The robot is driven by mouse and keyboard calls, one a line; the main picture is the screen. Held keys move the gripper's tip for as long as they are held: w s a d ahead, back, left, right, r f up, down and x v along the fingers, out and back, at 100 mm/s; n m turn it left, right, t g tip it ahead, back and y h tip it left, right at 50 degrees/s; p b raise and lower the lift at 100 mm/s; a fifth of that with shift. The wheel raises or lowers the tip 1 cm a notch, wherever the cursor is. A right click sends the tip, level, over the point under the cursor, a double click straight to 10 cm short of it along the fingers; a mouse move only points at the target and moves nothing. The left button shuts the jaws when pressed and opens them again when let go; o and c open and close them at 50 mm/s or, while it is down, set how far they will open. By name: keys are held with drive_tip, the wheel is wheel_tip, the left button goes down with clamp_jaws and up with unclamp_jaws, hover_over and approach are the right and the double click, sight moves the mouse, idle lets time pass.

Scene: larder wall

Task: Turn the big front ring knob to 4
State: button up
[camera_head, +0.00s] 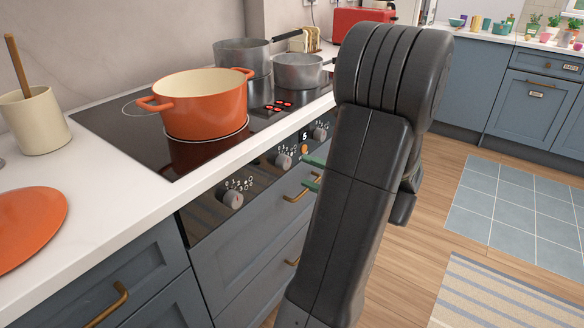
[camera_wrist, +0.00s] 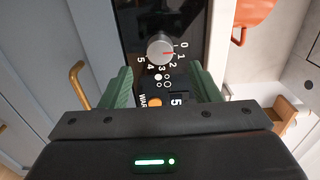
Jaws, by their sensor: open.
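A round silver knob (camera_wrist: 160,50) shows in the wrist view on a black panel, ringed by the numbers 0 to 5. Its red mark points roughly between 0 and 1. Beside it is a small ring symbol of circles, one filled. It seems to be the middle knob (camera_head: 283,161) in the head view. Two other knobs flank it, a left one (camera_head: 232,199) and a right one (camera_head: 320,133); their settings are too small to read. My gripper (camera_wrist: 160,88) is open and empty, its green fingers spread beside the panel, short of the knob.
The black hob (camera_head: 140,149) bears an orange pot (camera_head: 205,104) and two grey pans. An orange light (camera_wrist: 155,102) and a lit display (camera_wrist: 178,98) sit beside the knob. Brass handles (camera_head: 301,190) stick out from the drawers below.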

sight(288, 164)
drive_tip(key=shift+x, duration=3.1)
drive_tip(key=c, duration=1)
